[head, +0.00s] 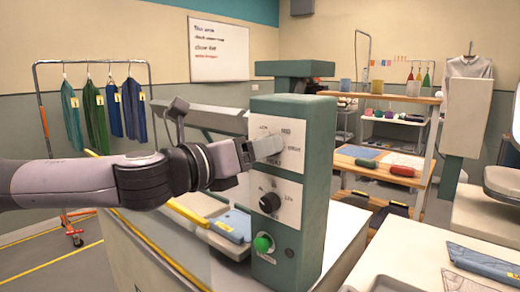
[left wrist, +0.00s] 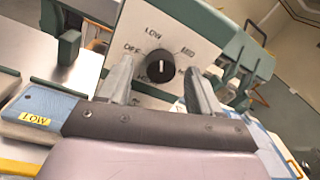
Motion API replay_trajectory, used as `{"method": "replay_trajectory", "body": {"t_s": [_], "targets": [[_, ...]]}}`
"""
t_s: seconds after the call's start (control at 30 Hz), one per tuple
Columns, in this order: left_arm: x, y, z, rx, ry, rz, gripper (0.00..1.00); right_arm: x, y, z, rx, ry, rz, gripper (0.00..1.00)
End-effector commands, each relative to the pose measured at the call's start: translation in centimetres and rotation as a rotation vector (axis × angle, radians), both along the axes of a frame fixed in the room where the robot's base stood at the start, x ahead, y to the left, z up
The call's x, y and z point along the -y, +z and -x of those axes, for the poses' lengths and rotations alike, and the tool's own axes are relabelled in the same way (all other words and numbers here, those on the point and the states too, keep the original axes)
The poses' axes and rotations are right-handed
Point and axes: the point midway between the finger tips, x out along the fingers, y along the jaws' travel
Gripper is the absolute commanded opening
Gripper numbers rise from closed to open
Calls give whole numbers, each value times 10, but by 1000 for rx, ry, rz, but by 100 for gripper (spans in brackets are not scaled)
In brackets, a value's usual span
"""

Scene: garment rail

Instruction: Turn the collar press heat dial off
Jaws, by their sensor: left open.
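The collar press control box (head: 322,150) is a green post with pale front panels. Its upper dial is hidden in the head view behind my left gripper (head: 262,148). In the left wrist view the black dial (left wrist: 160,68) shows, with OFF, LOW and MID printed around it; a further label is partly covered. Its white mark points up in the picture, towards the side of LOW and MID and away from OFF. My left gripper (left wrist: 160,76) is open, with one finger on each side of the dial. I cannot tell whether the fingers touch it. My right gripper is not in view.
Below on the same box are a second black knob (head: 270,202) and a green button (head: 262,243). A blue folded garment (head: 235,224) lies beside the box. A garment rail (head: 92,64) stands at the left; wooden shelves (head: 385,173) stand behind right.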

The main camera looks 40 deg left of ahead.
Motion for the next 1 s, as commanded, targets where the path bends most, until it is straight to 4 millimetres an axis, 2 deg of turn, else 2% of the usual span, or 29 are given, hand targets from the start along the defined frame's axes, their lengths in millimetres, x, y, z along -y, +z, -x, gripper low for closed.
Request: {"method": "replay_trajectory", "body": {"t_s": [0.2,0.57,0.73,1.0], "targets": [[2,-1,-11,0,-1,-1,64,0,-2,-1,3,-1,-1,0],[3,0,-13,1,-3,2,64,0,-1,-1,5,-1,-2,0],[3,0,-13,1,-3,1,9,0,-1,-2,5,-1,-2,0],[3,0,-13,0,-3,15,8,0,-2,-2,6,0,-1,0]]}}
